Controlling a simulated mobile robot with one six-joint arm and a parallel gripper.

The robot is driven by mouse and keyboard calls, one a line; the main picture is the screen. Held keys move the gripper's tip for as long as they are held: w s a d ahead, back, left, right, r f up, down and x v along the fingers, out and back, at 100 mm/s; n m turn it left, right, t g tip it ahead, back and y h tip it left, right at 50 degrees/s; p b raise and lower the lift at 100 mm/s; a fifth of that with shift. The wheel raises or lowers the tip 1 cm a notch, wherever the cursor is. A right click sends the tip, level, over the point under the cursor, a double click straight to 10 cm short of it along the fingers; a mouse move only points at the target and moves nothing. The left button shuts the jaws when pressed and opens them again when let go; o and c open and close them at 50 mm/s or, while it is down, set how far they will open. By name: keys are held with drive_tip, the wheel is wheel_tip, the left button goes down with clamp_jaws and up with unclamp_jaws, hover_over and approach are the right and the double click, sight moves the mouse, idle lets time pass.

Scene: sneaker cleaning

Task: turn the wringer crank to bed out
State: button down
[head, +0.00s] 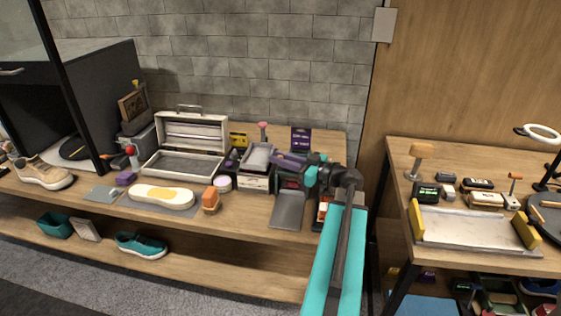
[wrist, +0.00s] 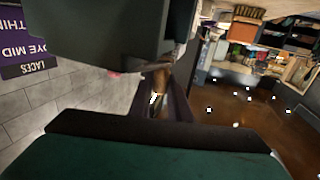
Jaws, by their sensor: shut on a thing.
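The wringer (head: 289,184) looks like a dark box with a red detail, standing on the left bench partly behind my wrist. A flat grey plate (head: 288,210), perhaps its bed, lies in front of it. My gripper (head: 282,159) reaches left above the wringer. In the wrist view its two dark fingers (wrist: 158,98) are closed around a small brownish piece (wrist: 161,76), which looks like the crank's handle. A large dark green body (wrist: 105,35) fills the top of that view. The rest of the crank is hidden, so its angle cannot be told.
A grey tray in a box (head: 257,157) stands close left of my gripper, with a purple card (head: 301,139) behind. The right bench holds a metal tray (head: 470,228).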

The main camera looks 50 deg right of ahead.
drive_tip(key=shift+w+d+f+m+t+h+b, duration=0.1)
drive_tip(key=shift+w+d+m+t+h+b, duration=0.1)
drive_tip(key=shift+m+h+b, duration=0.6)
drive_tip(key=shift+w+d+m+t+h+b, duration=0.1)
drive_tip(key=shift+w+m+h+b, duration=0.15)
drive_tip(key=shift+h+b, duration=0.95)
drive_tip(key=f+m+h+b, duration=0.1)
drive_tip(key=b, duration=0.8)
drive_tip(key=shift+w+d, duration=0.3)
drive_tip(key=shift+d, duration=0.1)
drive_tip(key=h+b, duration=0.1)
drive_tip(key=b, duration=0.5)
drive_tip(key=shift+w+d+m+b, duration=0.1)
drive_tip(key=shift+m+b, duration=0.25)
drive_tip(key=m+h+b, duration=0.1)
drive_tip(key=b, duration=0.4)
drive_tip(key=shift+r, duration=0.35)
